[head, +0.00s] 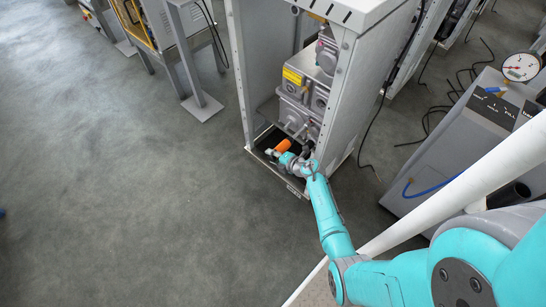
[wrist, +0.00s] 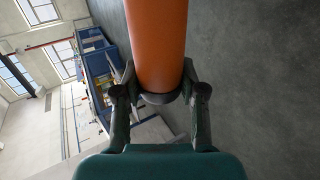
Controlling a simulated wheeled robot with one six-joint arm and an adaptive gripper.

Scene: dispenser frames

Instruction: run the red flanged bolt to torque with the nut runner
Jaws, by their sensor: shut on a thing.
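I cannot make out the red flanged bolt in either view.
The grey dispenser frame (head: 242,75) has an upright post on each side of the bay, close to my gripper. Grey pump parts (head: 300,105) with a yellow label stand just above. A grey cabinet with a gauge (head: 520,67) is at right. The floor at left is clear.

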